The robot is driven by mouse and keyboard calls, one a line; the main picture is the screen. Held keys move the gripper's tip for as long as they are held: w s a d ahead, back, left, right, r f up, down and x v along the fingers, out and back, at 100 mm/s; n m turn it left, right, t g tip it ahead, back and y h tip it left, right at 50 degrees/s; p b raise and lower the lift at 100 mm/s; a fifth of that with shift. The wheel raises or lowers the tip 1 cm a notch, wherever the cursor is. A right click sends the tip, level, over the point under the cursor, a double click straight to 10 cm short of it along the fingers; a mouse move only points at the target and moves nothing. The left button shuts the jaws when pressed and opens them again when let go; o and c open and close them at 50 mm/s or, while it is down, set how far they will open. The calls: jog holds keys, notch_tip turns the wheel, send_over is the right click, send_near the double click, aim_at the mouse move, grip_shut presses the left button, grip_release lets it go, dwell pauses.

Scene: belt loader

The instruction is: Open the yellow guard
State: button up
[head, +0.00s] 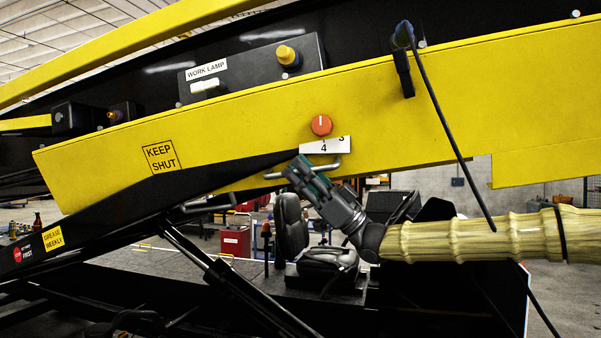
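The yellow guard (235,130) is a long sloping panel along the side of the loader boom, marked "KEEP SHUT" at its left. It hangs down over the boom's side.
A black seat (304,240) stands behind and below my gripper. A dark cable (444,120) hangs from a hook on the guard and passes down near my arm. Above the guard is a black box (240,72) labelled "WORK LAMP". Black struts (230,285) cross the lower left.

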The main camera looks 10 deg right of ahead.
jog(key=v, duration=1.2)
jog(key=shift+d, duration=0.1)
